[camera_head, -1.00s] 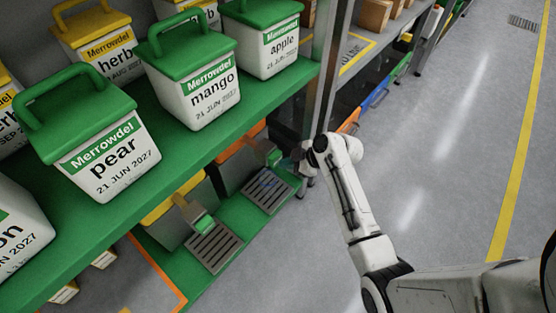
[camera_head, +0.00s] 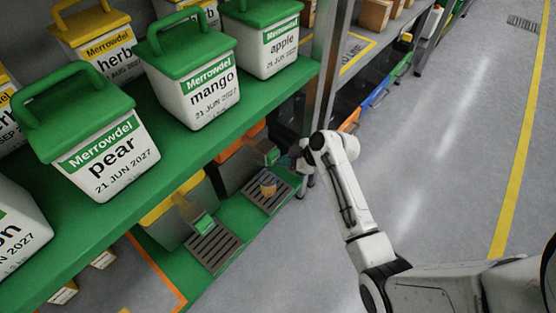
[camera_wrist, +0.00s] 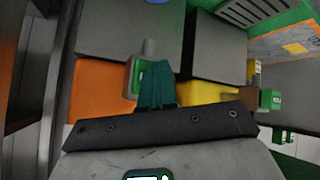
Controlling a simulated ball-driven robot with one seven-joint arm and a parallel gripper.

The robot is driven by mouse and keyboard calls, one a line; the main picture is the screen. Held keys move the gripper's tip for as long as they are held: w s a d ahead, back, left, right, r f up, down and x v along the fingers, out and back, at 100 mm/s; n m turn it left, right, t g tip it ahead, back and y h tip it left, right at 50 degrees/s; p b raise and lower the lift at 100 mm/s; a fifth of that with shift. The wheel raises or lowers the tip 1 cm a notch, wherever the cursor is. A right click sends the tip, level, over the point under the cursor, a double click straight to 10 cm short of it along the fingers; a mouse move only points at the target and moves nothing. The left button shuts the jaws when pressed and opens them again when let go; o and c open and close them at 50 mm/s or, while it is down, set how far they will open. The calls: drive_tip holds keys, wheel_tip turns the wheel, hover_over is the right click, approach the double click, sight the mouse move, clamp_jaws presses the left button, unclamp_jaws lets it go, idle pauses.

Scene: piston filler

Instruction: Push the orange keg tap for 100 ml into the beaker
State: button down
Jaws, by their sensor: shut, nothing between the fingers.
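The orange keg (camera_head: 240,163) stands under the green shelf in the head view, a dark box with an orange lid. Its tap (camera_head: 272,156) has a green part and projects over a slotted drip grate. A small clear beaker (camera_head: 267,186) with orange-brown contents sits on that grate below the tap. In the wrist view the keg's orange lid (camera_wrist: 100,92) and the green and grey tap (camera_wrist: 137,72) show. My gripper (camera_wrist: 157,66) is shut and empty, its teal fingertips right beside the tap; contact cannot be told. In the head view my gripper is mostly hidden by the wrist.
A yellow-lidded keg (camera_head: 178,213) with its own tap and grate (camera_head: 213,247) stands to the left. The green shelf (camera_head: 190,145) above holds several labelled tubs. A metal shelf post (camera_head: 322,75) rises close to my wrist. The floor to the right is clear.

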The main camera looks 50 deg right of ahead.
drive_tip(key=shift+s, duration=0.15)
drive_tip(key=shift+s+p, duration=0.45)
drive_tip(key=shift+s, duration=0.5)
drive_tip(key=s+p, duration=0.1)
drive_tip(key=s, duration=0.4)
drive_tip(key=shift+p, duration=0.35)
